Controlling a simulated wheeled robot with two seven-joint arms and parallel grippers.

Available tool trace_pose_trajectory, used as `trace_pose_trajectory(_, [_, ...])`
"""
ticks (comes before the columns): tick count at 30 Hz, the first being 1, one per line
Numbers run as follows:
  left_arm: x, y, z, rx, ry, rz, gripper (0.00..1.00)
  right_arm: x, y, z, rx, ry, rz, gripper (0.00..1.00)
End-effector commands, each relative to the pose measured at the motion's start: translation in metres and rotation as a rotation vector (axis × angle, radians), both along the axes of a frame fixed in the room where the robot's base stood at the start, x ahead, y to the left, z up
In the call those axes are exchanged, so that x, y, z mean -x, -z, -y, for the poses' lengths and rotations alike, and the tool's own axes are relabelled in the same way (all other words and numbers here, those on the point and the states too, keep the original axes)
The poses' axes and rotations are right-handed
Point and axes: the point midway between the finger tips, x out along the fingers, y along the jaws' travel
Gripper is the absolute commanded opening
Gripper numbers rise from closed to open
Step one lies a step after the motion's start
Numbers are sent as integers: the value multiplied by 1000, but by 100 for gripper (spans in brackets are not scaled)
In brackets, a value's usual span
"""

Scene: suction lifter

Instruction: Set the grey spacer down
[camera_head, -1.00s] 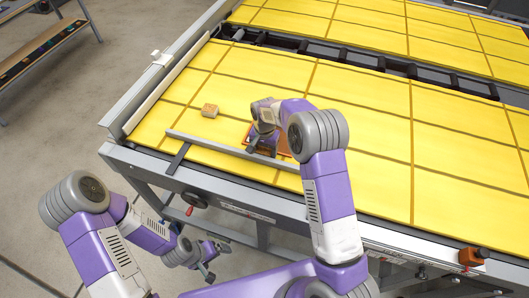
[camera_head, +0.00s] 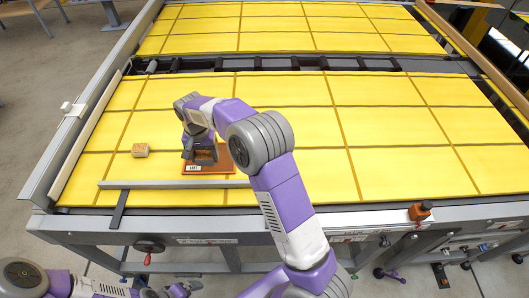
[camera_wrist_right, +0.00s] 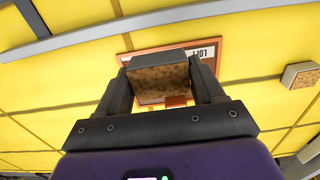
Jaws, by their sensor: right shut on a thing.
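The grey spacer (camera_wrist_right: 158,62), a dark grey block with a speckled brown face, sits between the two fingers of my right gripper (camera_wrist_right: 160,92) in the wrist view. The right gripper (camera_head: 203,158) is shut on it, over an orange-brown board (camera_head: 228,166) with a white label. Whether the spacer touches the board is not clear. In the head view the gripper and wrist partly hide the spacer. My left gripper (camera_head: 183,289) is low at the bottom left, in front of the table, small and partly cut off; its jaws cannot be made out.
A tan block (camera_head: 141,150) lies left of the board on the yellow gridded table (camera_head: 300,125). A long grey bar (camera_head: 165,184) lies just in front of the board. A raised grey rail (camera_head: 80,125) runs along the left edge. The yellow surface to the right is clear.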

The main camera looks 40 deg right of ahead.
Motion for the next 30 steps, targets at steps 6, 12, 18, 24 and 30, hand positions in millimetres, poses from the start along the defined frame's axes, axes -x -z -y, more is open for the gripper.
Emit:
trace_pose_trajectory(6, [0,0,0,0,0,0,96,0,2,88,-14,11,-3,33])
trace_pose_trajectory(12, [0,0,0,0,0,0,96,17,1,185,-15,8,1,33])
trace_pose_trajectory(18, [0,0,0,0,0,0,96,41,-1,254,-5,5,2,33])
trace_pose_trajectory(24, [0,1,0,0,0,0,96,54,1,282,2,2,1,33])
trace_pose_trajectory(30, [0,1,0,0,0,0,96,55,36,284,1,0,-3,33])
